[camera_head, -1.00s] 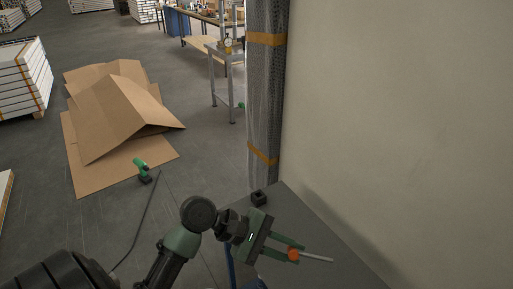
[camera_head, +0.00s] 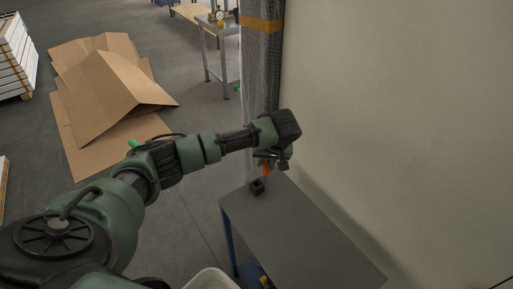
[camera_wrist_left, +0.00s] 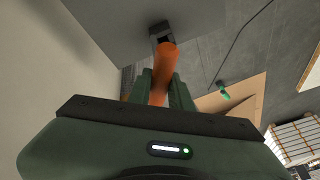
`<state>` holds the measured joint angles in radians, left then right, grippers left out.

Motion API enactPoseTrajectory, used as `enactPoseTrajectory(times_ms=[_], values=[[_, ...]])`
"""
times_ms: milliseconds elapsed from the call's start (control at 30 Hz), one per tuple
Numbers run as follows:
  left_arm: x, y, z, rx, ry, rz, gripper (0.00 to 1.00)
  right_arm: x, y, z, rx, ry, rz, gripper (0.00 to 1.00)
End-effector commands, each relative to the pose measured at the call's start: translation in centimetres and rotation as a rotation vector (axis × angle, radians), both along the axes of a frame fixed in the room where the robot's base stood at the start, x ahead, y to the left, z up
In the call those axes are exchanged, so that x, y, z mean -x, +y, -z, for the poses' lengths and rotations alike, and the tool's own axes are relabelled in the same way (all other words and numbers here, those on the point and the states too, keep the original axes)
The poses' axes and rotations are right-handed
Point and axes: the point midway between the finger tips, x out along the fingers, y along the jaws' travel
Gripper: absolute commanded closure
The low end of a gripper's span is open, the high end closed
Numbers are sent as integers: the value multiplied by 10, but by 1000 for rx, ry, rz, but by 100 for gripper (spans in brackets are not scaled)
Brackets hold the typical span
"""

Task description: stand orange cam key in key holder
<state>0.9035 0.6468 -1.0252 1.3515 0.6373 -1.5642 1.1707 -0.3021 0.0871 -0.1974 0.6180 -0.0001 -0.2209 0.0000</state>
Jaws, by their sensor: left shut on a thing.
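The orange cam key (camera_head: 266,169) is between the fingers of my left gripper (camera_head: 271,158), which is shut on it. It hangs down from the fingers, close above and just behind the key holder in the head view. The key holder (camera_head: 257,187) is a small black block at the left corner of the grey table (camera_head: 301,232). In the left wrist view, the orange key (camera_wrist_left: 160,78) runs forward from the fingers, its far end overlapping the holder (camera_wrist_left: 159,31). I cannot tell whether they touch. My right gripper is not in view.
A pale wall (camera_head: 400,120) stands along the table's right side. A wrapped column with orange bands (camera_head: 262,60) rises behind the holder. Flattened cardboard (camera_head: 115,90) lies on the floor at left. The rest of the tabletop is clear.

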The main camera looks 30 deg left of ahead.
Motion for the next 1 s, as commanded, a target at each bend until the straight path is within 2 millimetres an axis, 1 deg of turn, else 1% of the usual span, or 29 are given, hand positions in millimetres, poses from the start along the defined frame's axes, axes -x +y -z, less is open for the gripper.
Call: enactPoseTrajectory(times_ms=[33,100,200,300,567,733,767,800,1000], values=[[-4,15,-8,-21,-7,-5,100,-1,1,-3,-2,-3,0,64],[-6,29,-12,-40,-9,-10,100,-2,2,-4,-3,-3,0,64],[-9,39,-17,-52,-13,-14,100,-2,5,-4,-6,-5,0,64],[-9,42,-17,-55,-13,-14,100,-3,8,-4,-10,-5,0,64],[-9,41,-17,-54,-13,-15,100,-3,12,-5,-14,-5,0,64],[-9,41,-22,-55,-14,-13,100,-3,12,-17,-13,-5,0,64],[-9,40,-21,-54,-13,-13,100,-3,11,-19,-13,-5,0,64],[-9,40,-10,-54,-13,-13,100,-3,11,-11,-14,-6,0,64],[-9,40,16,-54,-15,-13,100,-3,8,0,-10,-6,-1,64]])
